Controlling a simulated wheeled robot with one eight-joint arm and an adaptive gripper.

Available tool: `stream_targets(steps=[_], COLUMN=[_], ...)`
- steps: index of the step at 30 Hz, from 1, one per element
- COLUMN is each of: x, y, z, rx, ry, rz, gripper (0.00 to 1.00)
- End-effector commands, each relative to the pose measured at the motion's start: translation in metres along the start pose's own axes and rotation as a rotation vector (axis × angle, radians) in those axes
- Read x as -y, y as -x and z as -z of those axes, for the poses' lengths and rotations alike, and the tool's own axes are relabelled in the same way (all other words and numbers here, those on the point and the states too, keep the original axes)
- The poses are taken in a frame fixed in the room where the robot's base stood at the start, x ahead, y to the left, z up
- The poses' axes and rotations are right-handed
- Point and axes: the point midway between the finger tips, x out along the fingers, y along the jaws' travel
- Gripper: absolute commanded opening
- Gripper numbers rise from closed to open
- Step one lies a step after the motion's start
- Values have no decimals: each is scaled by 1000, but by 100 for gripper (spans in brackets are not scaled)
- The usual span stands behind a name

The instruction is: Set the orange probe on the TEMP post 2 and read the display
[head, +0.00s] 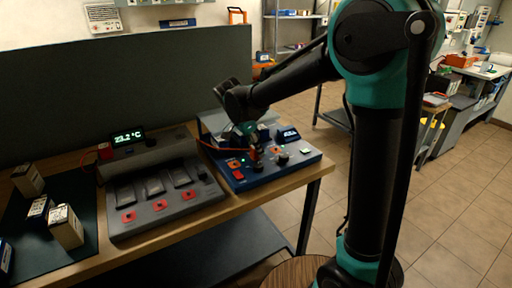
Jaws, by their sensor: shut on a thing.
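My gripper (252,146) is over the blue panel (300,158) on the bench, pointing down. It is shut on the orange probe (254,154), of which only a small part shows at the fingertips. An orange lead (212,146) runs to it from the left. The panel carries several knobs and posts; their labels are too small to read, so I cannot tell which is TEMP post 2 or whether the probe touches one. A lit display (128,137) on the grey unit reads 23.2 °C. A second small display (288,134) on the blue panel is not legible.
A grey tray unit (165,209) with several slots and red markers lies left of the panel. Several small boxes (65,227) stand on a dark mat at the left. A dark partition (120,95) stands behind the bench. Tiled floor (455,190) is open at the right.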

Motion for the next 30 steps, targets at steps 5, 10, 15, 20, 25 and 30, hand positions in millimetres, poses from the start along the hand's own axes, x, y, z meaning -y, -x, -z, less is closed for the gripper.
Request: stream_targets(steps=[5, 10, 15, 20, 25, 30], x=[0, 0, 0, 0, 0, 0], y=[-3, -5, -5, -3, 7, 19], z=[-1, -2, -2, -2, -2, -2], rx=[0, 0, 0, 0, 0, 0], ry=[0, 0, 0, 0, 1, 0], rz=[0, 0, 0, 0, 0, 0], gripper=[5, 41, 43, 43, 43, 43])
